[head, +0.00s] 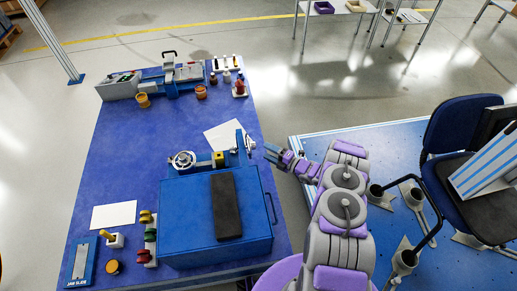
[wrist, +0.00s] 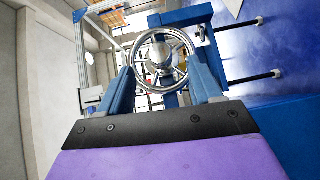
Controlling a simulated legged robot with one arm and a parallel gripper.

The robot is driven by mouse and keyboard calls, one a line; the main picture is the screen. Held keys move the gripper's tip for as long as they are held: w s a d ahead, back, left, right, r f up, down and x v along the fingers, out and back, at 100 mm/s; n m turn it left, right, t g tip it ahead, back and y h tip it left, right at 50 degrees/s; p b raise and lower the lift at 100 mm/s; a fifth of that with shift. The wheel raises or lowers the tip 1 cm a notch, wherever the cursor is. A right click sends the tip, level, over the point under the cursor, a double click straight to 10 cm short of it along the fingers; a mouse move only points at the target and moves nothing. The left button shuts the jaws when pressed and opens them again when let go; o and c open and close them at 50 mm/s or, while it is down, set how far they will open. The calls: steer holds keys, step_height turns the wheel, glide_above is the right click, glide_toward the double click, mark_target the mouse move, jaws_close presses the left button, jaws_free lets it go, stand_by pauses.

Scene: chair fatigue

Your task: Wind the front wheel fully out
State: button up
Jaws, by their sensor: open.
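A silver handwheel (head: 249,143) is at the right end of a small blue vise-like device on the blue table. In the wrist view a spoked silver handwheel (wrist: 160,60) with a round hub faces me. My gripper (head: 271,153) is just right of the device's right end in the head view. In the wrist view my gripper (wrist: 163,82) is open, its two blue fingers on either side of the wheel's lower part. I cannot tell whether they touch the rim. Another silver handwheel (head: 183,160) is at the device's left end.
A blue box (head: 190,205) with a dark pad (head: 227,205) stands in front of the device. White sheets (head: 114,215) lie on the table. A second machine (head: 170,77) is at the back. A blue chair (head: 462,122) stands on the platform at right.

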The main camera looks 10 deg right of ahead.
mark_target(250, 146)
steer(key=b+x, duration=0.1)
steer(key=x, duration=0.5)
steer(key=c, duration=1)
steer(key=shift+f, duration=0.1)
steer(key=shift+c, duration=0.2)
